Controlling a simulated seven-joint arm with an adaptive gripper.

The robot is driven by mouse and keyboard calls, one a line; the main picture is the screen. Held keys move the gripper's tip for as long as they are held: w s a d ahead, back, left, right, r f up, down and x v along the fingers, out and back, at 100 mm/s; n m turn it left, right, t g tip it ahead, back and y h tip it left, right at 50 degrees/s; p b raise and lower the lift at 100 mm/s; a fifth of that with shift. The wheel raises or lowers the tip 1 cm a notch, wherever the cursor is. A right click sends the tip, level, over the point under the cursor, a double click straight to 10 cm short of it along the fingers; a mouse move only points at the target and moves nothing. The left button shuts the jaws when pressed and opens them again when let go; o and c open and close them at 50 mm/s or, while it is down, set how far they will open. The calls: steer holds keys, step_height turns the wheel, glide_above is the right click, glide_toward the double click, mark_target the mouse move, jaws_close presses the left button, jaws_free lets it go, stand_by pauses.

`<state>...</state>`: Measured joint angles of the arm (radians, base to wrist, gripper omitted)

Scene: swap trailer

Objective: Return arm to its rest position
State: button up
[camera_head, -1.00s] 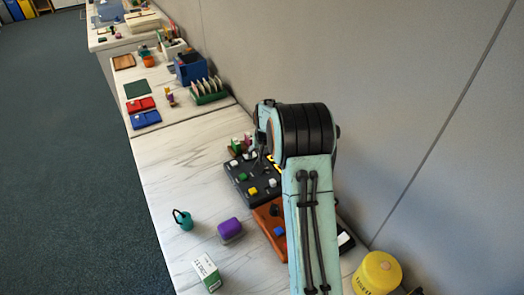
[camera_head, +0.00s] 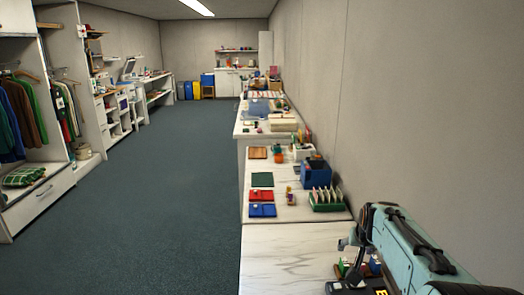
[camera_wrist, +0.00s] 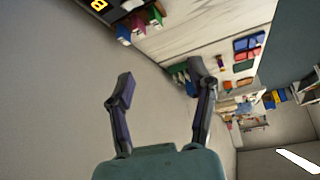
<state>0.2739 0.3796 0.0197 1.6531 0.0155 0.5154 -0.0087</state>
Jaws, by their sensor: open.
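My gripper (camera_wrist: 160,88) is open in the wrist view, its two dark fingers spread wide with nothing between them. The wall shows behind the fingers. In the head view my teal arm is at the lower right, close to the wall and above the near counter (camera_head: 285,258).
Beyond the near counter are red and blue trays (camera_head: 262,194), a green rack (camera_head: 327,199) and a blue box (camera_head: 316,173). The wall (camera_head: 430,120) stands close on the right. The carpeted aisle (camera_head: 170,190) is clear. A clothes closet (camera_head: 40,130) stands at left.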

steer(key=s+a+r+n+y, duration=0.1)
steer(key=s+a+r, duration=0.3)
steer(key=s+a, duration=0.25)
steer(key=s+a+r+n+y, duration=0.1)
steer(key=s+a+r+n, duration=0.15)
steer(key=s+a, duration=0.4)
steer(key=s+f+g, duration=0.3)
steer(key=s+f, duration=0.1)
steer(key=s, duration=0.7)
steer(key=s+a+f+g, duration=0.1)
steer(key=s+f+g, duration=0.2)
steer(key=s, duration=0.8)
steer(key=shift+s+a+f+n+g+y, duration=0.3)
steer(key=shift+s+f+n+g, duration=0.1)
steer(key=shift+f, duration=0.4)
steer(key=shift+w, duration=0.1)
